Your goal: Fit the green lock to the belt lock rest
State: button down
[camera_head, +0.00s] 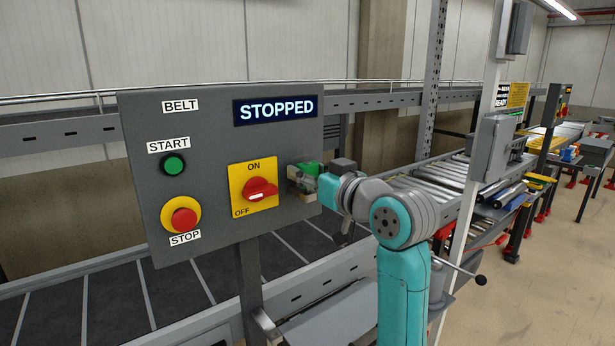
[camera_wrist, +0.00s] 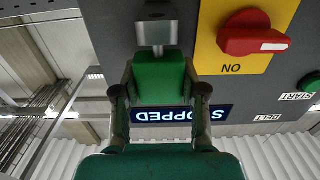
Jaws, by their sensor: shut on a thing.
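The green lock (camera_wrist: 160,78) is held between the two fingers of my gripper (camera_wrist: 160,92), which is shut on it. In the head view the green lock (camera_head: 309,168) shows at the right edge of the grey belt panel, partly hidden by my gripper (camera_head: 303,181). In the wrist view a grey metal piece (camera_wrist: 157,32) on the panel stands directly in line with the lock's end; it appears to be the belt lock rest. The lock's end meets or nearly meets it; I cannot tell whether they touch. The rest is not clear in the head view.
The belt panel (camera_head: 215,130) reads STOPPED. Its red rotary switch (camera_head: 260,189) on a yellow plate is close left of my gripper. A green START button (camera_head: 174,165) and red STOP button (camera_head: 184,219) are farther left. A roller conveyor (camera_head: 440,195) lies behind at right.

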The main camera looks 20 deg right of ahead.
jog(key=shift+r, duration=0.9)
jog(key=shift+r, duration=0.4)
jog(key=shift+r, duration=2)
